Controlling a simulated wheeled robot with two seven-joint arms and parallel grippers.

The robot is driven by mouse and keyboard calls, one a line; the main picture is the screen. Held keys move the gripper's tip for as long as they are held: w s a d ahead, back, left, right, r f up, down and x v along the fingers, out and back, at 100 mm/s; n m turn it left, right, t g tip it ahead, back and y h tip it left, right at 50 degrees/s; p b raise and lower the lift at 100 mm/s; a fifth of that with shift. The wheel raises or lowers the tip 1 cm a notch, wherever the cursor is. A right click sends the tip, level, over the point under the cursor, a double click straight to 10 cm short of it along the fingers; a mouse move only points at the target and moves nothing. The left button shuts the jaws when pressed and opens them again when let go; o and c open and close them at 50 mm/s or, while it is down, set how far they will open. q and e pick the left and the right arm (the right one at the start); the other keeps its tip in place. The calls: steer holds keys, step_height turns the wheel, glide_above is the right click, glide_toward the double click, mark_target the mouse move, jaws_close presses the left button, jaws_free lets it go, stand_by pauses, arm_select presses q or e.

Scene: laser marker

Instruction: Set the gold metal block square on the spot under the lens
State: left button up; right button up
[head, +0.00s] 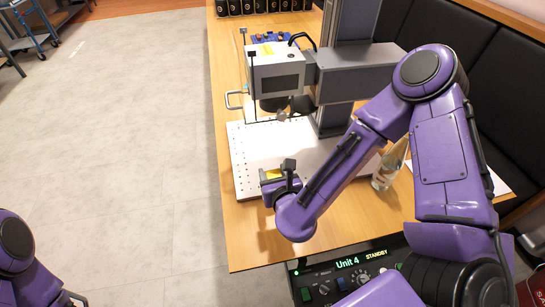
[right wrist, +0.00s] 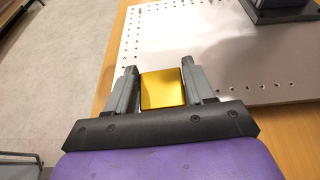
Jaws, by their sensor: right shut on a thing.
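The gold metal block (right wrist: 163,90) is held between the two fingers of my right gripper (right wrist: 161,78) in the right wrist view. In the head view my right gripper (head: 281,182) is over the near left part of the white perforated plate (head: 247,160), and a little of the gold block (head: 271,174) shows there. The laser marker's head (head: 277,78) stands farther back over the plate. Its lens (head: 274,104) is a dark part beneath the housing, and the spot under it cannot be made out. My left gripper is not in view; only part of my left arm shows.
A clear bottle (head: 386,172) stands right of my right forearm. A control box marked Unit 4 STANDBY (head: 350,275) is at the near edge. The marker's grey column (head: 338,110) rises behind the plate. The wooden table (head: 240,235) is bare at the near left.

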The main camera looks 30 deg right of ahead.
steer(key=shift+m, duration=0.3)
steer(key=s+d+f, duration=0.1)
steer(key=s+d+f+b, duration=0.1)
steer(key=f, duration=0.1)
steer(key=shift+d+f, duration=0.15)
steer(key=shift+d, duration=0.15)
steer(key=w+b, duration=0.1)
steer(key=b, duration=0.2)
steer(key=w+d+b, duration=0.1)
steer(key=b, duration=0.1)
steer(key=shift+f+b, duration=0.4)
steer(key=w, duration=0.2)
steer(key=w+d+r, duration=0.1)
steer(key=w, duration=0.1)
steer(key=p, duration=0.2)
glide_above(273, 152)
step_height(273, 152, down, 4)
steer(key=shift+r, duration=0.25)
steer(key=shift+f, duration=0.15)
steer(key=o, duration=1.1)
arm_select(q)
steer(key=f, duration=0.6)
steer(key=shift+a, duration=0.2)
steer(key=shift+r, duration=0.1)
